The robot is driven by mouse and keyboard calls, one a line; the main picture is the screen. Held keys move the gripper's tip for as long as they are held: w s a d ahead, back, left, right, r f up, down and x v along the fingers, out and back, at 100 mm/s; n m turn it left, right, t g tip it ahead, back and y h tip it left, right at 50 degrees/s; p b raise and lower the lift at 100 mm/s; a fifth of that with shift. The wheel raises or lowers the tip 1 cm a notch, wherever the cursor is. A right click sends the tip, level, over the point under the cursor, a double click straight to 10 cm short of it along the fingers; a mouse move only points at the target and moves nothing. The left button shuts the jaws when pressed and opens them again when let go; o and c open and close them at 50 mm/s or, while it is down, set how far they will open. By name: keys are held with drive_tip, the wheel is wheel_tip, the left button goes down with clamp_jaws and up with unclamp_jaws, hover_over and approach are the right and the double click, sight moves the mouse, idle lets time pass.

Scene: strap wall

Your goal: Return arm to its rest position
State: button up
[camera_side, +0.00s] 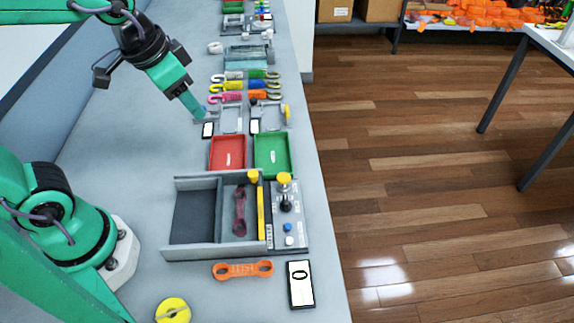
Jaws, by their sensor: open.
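My gripper (200,112) is at the end of my green arm, in the upper middle of the view. It hangs above the grey bench (130,165), near the small grey trays. Its jaws are open, and I see nothing held between them. The fingertips are small in the view, and how far they are above the bench is hard to tell.
A red tray (227,154) and a green tray (272,155) sit mid-bench. A grey divided box (190,250) holds a dark red strap (240,210). An orange strap (242,270), a black-framed display (300,284) and a yellow disc (173,310) lie in front. Coloured hooks (232,86) lie farther back.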

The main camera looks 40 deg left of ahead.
drive_tip(key=s+a+r+n+t, duration=0.1)
drive_tip(key=s+a+n, duration=0.1)
drive_tip(key=s+a, duration=0.2)
drive_tip(key=shift+s+a+n+t+y, duration=0.15)
drive_tip(key=shift+s+n+t+y, duration=0.15)
drive_tip(key=shift+s, duration=0.2)
drive_tip(key=shift+r, duration=0.1)
idle(0.7)
